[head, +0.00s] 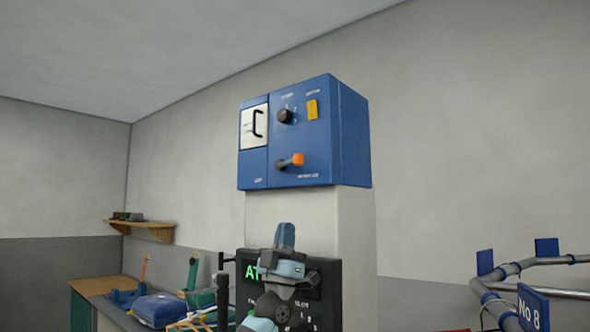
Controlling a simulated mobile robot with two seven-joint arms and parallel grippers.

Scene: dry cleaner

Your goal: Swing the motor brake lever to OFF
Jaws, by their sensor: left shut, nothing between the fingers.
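A blue control box (354,135) sits high on a pale column. On its front is a lever with a dark hub and an orange knob (298,160); the lever points right and slightly up from its hub. The small labels around it are too blurred to read, so I cannot tell which one the lever points at. My left gripper (285,232) is below the box, in front of a black panel, with its fingers pointing up. It is shut and empty, apart from the lever. My right gripper does not show.
The box also has a black knob (285,116), a yellow switch (312,109) and a white panel with a dark handle (254,126). The black panel (329,284) stands behind my gripper. A cluttered bench is at lower left, a pipe rail (500,272) at lower right.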

